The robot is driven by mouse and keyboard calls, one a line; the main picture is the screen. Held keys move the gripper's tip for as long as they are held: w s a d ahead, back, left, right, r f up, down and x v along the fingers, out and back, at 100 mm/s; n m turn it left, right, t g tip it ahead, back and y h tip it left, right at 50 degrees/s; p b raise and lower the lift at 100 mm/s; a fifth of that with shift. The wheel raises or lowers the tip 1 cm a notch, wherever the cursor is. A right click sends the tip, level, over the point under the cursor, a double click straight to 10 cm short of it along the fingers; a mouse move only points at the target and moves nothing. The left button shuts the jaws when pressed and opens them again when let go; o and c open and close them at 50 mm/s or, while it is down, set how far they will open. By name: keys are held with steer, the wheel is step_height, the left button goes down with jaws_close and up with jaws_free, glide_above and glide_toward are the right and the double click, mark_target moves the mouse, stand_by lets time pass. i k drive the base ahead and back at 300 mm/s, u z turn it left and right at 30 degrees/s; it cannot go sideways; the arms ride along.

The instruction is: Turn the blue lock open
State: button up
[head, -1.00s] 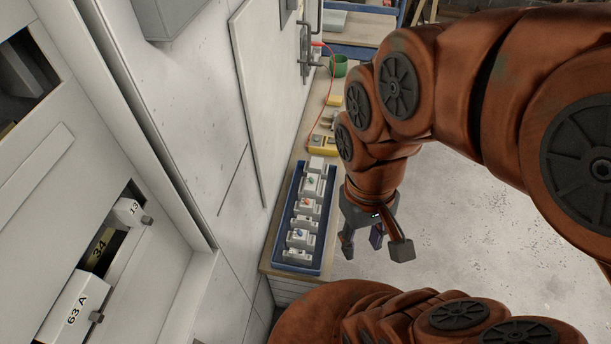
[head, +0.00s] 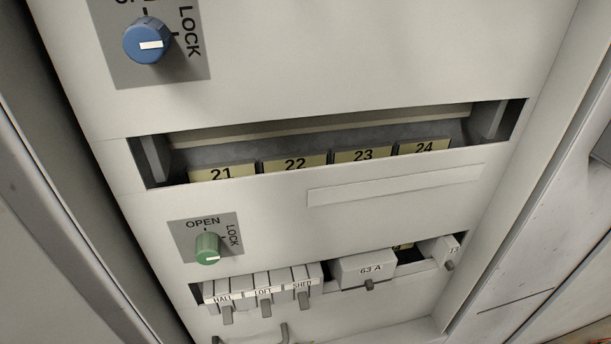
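The blue lock (head: 147,42) is a round knob on a grey plate (head: 192,66) at the upper left of the pale cabinet panel. The word LOCK stands to its right; the word above it is cut by the frame's top edge and looks like OPEN. The knob's white mark lies about level, toward the LOCK side. My gripper is not in this view.
A green knob (head: 208,249) on a similar OPEN/LOCK plate is lower down. Between them is a slot with yellow labels 21 to 24 (head: 295,163). Switches (head: 265,295) marked HALL, LOFT and SHED and a 63 A block (head: 368,270) are below.

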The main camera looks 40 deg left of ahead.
mark_target(148, 39)
steer(key=u, duration=0.5)
steer(key=k, duration=1.1)
steer(key=u, duration=0.95)
steer(key=i, duration=0.8)
steer(key=z, duration=0.05)
